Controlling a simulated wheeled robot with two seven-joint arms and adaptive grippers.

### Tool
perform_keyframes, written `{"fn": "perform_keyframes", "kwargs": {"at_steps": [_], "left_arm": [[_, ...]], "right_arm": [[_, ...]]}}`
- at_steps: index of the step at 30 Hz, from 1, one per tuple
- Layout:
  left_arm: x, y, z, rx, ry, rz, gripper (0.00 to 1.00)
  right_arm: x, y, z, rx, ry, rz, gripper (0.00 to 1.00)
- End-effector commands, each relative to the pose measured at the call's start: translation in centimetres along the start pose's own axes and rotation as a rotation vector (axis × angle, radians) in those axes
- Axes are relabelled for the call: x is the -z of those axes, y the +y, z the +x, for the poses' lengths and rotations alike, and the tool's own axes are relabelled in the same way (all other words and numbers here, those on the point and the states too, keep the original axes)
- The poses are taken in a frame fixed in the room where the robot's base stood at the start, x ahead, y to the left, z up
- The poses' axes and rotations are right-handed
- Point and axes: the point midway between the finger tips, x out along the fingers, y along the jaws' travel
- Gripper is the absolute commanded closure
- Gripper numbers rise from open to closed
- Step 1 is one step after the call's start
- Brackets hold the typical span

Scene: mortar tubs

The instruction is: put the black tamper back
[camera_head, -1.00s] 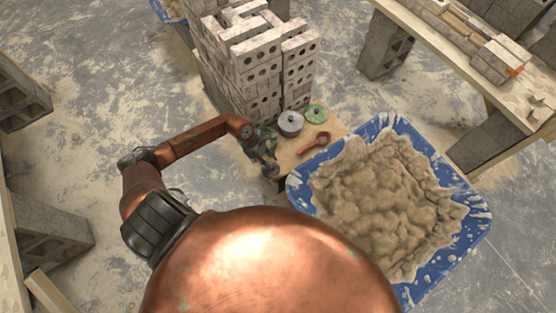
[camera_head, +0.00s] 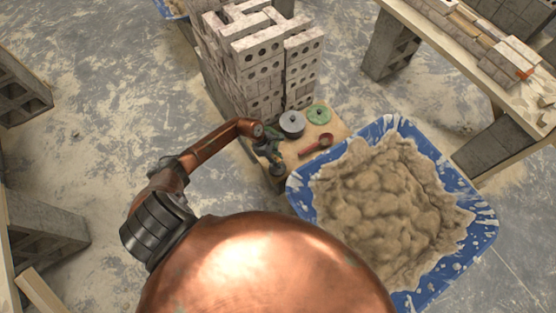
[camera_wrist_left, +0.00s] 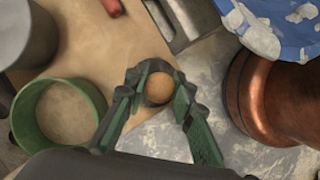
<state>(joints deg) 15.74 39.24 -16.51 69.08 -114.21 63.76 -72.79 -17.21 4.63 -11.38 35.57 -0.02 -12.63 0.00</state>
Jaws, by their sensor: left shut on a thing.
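My left gripper (camera_head: 275,160) is at the near left edge of a wooden board (camera_head: 338,128). In the left wrist view the gripper (camera_wrist_left: 160,76) is shut around a round brown knob, which looks like the top of the tamper (camera_wrist_left: 160,88), seen end on. The tamper's black part is hidden below the knob and the fingers, and I cannot tell whether it touches the board. My right gripper is not in view.
A grey lidded pot (camera_head: 292,124), a green disc (camera_head: 319,115) and a red-handled scoop (camera_head: 315,145) are on the board. A green round container (camera_wrist_left: 58,112) is beside the gripper. A blue mortar tub (camera_head: 480,228) stands close right; stacked bricks (camera_head: 262,65) rise behind.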

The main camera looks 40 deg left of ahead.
Motion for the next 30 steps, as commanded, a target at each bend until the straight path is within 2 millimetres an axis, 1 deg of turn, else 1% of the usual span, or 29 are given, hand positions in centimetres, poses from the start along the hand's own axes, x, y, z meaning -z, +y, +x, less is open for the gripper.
{"fn": "perform_keyframes", "kwargs": {"at_steps": [5,6,12,20,23,26,30], "left_arm": [[0.1,0.0,0.3,-0.001,0.000,0.001,1.00],[0.1,0.0,0.2,0.000,0.001,0.001,0.74],[0.1,0.0,0.2,0.000,0.000,0.001,0.60],[0.1,0.0,0.2,0.000,0.000,0.001,0.59],[-0.1,0.0,-0.1,0.000,-0.001,0.000,0.59],[0.0,0.1,-1.3,-0.003,0.002,0.003,0.59],[0.0,0.1,-4.1,-0.004,0.003,0.004,0.59]], "right_arm": [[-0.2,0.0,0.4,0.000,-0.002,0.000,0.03],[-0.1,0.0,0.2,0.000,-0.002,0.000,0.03],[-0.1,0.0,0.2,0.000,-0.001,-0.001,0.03],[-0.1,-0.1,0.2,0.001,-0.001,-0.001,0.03],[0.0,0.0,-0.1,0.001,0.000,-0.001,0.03],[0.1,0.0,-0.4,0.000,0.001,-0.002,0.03],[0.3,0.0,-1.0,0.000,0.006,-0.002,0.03]]}}
